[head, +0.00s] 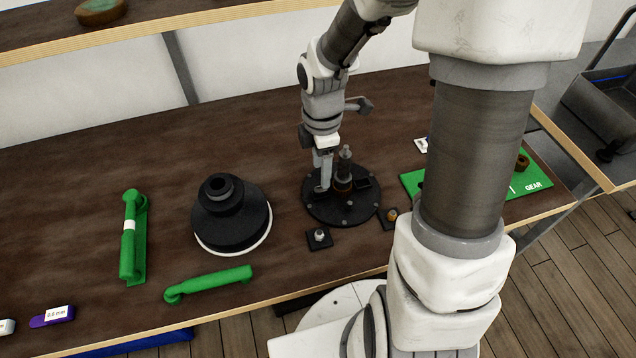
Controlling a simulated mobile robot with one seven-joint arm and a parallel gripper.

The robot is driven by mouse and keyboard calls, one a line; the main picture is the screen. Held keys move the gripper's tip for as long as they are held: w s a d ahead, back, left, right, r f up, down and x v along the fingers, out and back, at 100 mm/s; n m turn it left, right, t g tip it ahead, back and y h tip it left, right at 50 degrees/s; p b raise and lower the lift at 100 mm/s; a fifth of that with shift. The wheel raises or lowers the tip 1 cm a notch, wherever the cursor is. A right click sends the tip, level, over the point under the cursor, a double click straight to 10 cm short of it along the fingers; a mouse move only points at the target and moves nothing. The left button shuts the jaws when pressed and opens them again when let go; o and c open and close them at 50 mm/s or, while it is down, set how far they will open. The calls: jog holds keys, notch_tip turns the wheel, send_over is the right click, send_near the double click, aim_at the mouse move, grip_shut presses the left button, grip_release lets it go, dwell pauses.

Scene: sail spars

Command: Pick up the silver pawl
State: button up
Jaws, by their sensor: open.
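A small silver piece (320,235), which looks like the silver pawl, sits on a small black square pad (313,243) at the front of the bench. My gripper (322,184) points down over the left part of a round black base (345,211), behind and above that pad. It is open, and it is apart from the silver piece. The base carries an upright spindle (346,158) just right of my gripper. The gap between the fingers is too small to make out, and I cannot tell whether they touch the base.
A second black pad with a brass-coloured piece (391,215) lies to the right. A green GEAR mat (535,187) is at right, partly behind my arm. The bench's back left is clear.

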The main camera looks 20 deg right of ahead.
aim_at(321, 188)
jog(key=shift+w+f+b, duration=0.15)
jog(key=shift+w+f, duration=0.05)
jog(key=shift+f, duration=1.6)
jog(key=shift+w+f+b, duration=0.15)
jog(key=shift+f, duration=1.65)
grip_shut()
